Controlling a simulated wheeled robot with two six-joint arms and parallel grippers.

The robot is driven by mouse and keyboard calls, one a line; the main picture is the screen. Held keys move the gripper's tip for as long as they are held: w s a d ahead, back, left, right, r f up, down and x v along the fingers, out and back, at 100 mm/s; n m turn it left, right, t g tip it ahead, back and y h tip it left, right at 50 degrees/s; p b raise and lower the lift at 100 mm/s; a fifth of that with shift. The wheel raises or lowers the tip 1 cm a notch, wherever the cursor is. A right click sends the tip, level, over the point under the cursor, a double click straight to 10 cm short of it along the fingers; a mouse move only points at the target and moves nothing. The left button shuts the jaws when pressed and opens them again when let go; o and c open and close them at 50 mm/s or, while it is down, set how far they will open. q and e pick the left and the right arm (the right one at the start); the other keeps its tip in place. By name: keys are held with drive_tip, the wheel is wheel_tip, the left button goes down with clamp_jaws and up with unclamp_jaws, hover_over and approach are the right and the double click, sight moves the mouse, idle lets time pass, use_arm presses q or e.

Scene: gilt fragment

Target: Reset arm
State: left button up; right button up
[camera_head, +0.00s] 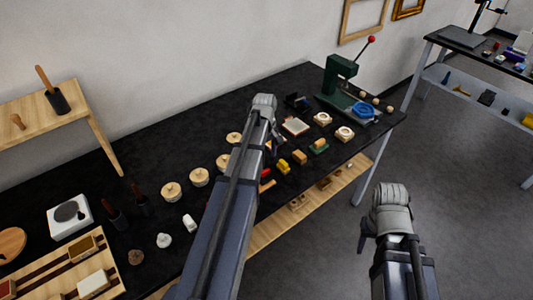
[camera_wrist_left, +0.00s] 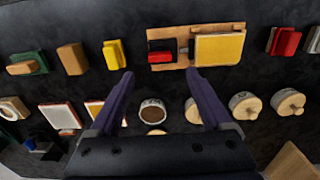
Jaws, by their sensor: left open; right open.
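My left arm reaches up over the black-topped bench (camera_head: 60,212) in the head view. Its gripper (camera_head: 275,142) hangs near the far end of the arm and is partly hidden by it. In the left wrist view the left gripper (camera_wrist_left: 158,76) is open and empty, its purple fingers spread above the bench. My right gripper (camera_head: 367,236) is open over the floor at the lower right, off the bench.
A green press (camera_head: 338,77) with a red-knobbed lever stands at the far bench end. Lidded pots (camera_head: 171,191) and small coloured blocks (camera_head: 283,166) line the bench. A wooden tray (camera_head: 112,273) is at the lower left, a small wooden shelf (camera_head: 85,96) behind. Floor at right is clear.

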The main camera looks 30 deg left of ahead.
use_arm(q)
drive_tip(key=s+d+m, duration=0.5)
drive_tip(key=d, duration=0.5)
drive_tip(key=s+d+m, duration=0.6)
drive_tip(key=d, duration=0.4)
drive_tip(key=s+d+m+y, duration=0.1)
drive_tip(key=s+d+m, duration=0.4)
drive_tip(key=d, duration=0.5)
drive_tip(key=shift+s+d+f+m, duration=0.15)
drive_tip(key=shift+s+d+m, duration=0.15)
drive_tip(key=shift+m, duration=0.4)
